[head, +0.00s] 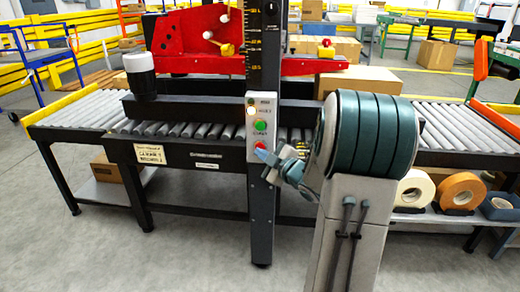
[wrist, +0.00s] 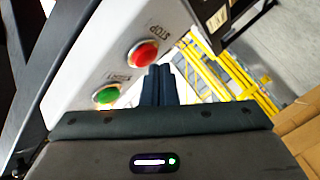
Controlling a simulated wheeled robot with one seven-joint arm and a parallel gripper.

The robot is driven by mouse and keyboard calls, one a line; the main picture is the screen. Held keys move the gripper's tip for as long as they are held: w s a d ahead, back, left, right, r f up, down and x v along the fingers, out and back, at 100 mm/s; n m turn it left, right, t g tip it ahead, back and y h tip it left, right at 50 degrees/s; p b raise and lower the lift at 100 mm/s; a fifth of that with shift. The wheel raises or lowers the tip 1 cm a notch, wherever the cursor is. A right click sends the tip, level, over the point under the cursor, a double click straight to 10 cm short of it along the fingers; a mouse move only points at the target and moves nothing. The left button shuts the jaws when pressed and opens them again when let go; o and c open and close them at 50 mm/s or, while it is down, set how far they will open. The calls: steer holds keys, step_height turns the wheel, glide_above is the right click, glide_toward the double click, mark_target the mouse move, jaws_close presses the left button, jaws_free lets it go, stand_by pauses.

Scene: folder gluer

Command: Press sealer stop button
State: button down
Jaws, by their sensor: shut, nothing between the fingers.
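The red stop button (head: 259,147) is at the lower end of a pale control panel (head: 251,135) on the sealer's dark upright post. The green button (head: 260,126) is just above it. In the wrist view the red button (wrist: 143,54) sits beside the word STOP, with the green button (wrist: 106,95) lower left. My gripper (head: 263,154) is shut and empty, its tips close to the red button and partly over its lower edge in the head view. In the wrist view the closed fingertips (wrist: 158,68) appear just right of and below the button. I cannot tell whether they touch it.
A roller conveyor (head: 200,130) runs behind the post on both sides. A red sealer head (head: 200,40) and a carton (head: 360,80) are above it. Tape rolls (head: 460,190) lie on the lower right shelf. The floor (head: 150,255) in front at left is clear.

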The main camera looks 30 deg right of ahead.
steer(key=shift+s+a, duration=0.2)
steer(key=shift+s, duration=0.05)
steer(key=s+a+b, duration=0.1)
steer(key=s+a, duration=0.2)
steer(key=s, duration=0.2)
steer(key=shift+a, duration=0.2)
stand_by(0.3)
stand_by(0.7)
